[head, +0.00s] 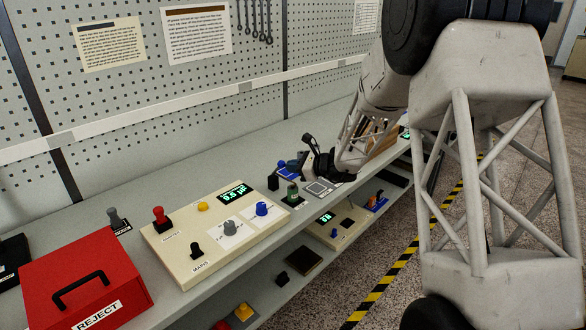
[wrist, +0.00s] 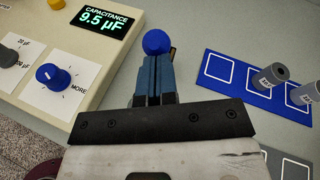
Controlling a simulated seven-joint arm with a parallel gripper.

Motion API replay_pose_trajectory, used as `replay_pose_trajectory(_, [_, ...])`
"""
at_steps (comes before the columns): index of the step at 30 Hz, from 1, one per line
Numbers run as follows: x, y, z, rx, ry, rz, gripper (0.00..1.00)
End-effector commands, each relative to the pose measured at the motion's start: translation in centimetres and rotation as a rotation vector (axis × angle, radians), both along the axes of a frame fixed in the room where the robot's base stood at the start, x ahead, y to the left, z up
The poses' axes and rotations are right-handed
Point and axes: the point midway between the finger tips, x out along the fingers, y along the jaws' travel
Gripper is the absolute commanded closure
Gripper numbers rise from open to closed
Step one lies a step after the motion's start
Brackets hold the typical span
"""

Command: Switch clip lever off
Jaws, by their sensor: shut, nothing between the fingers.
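A round blue knob (wrist: 157,42), apparently the top of the clip lever, shows just past my fingertips in the wrist view. It also shows in the head view (head: 281,163), just left of my gripper. Its stem and base are mostly hidden behind my fingers, so I cannot tell which way the lever is set. My gripper (wrist: 155,63) is shut, with its two blue fingers together and nothing between them. The fingertips are at or very near the knob; I cannot tell whether they touch. In the head view my gripper (head: 298,162) is low over the bench.
The cream capacitance panel (head: 170,248) with its dials lies left of my gripper; its display (wrist: 100,22) reads 9.5 µF. A blue slotted mat (wrist: 222,72) holding grey cylinders (wrist: 270,78) lies to the right. A red REJECT box (head: 60,265) is far left.

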Motion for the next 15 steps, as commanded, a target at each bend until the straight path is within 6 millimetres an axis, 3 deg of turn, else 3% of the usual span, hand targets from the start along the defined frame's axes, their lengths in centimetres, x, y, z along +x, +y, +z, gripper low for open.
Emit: replay_pose_trajectory(15, [0.29, 0.32, 0.60, -0.047, 0.044, 0.001, 1.00])
